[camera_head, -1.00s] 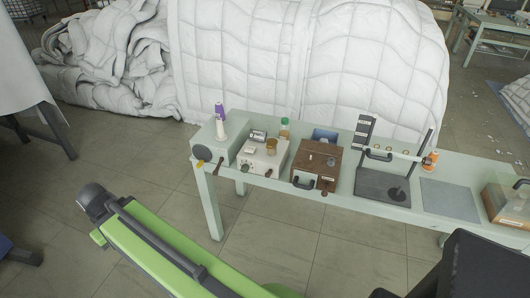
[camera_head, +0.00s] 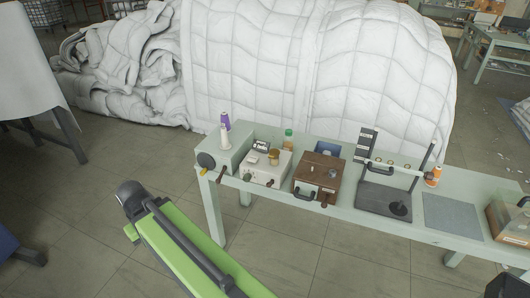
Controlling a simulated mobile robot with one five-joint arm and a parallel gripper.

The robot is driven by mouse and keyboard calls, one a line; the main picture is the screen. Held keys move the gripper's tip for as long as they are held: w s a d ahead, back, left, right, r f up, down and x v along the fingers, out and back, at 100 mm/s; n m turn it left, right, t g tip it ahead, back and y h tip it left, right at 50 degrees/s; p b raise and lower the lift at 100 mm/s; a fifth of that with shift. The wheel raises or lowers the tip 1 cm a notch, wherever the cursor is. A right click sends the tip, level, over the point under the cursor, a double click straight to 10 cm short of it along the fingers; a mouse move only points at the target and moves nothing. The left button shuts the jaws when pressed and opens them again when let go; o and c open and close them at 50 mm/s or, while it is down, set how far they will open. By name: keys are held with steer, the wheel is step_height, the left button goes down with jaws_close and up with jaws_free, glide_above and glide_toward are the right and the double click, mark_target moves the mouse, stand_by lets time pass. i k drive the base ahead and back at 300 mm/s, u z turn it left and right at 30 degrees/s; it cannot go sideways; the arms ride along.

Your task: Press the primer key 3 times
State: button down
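I cannot pick out the primer key for certain; labels are too small to read. On the pale green bench (camera_head: 474,183) stands a white box (camera_head: 262,170) with small knobs on its front and a black-and-white part and an amber piece on top. Right of it is a brown wooden box (camera_head: 318,173) with a dark handle on its front and small parts on its lid. Left of it is a grey-green box (camera_head: 226,156) with a dark round disc on its side. My green arm link shows at the lower left, apart from the bench; my gripper is not in view.
A large white quilted duvet heap (camera_head: 320,65) rises behind. Floor (camera_head: 330,262) before the bench is open.

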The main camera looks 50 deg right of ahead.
mark_target(253, 159)
steer(key=z, duration=0.35)
steer(key=i, duration=1)
steer(key=z, duration=0.05)
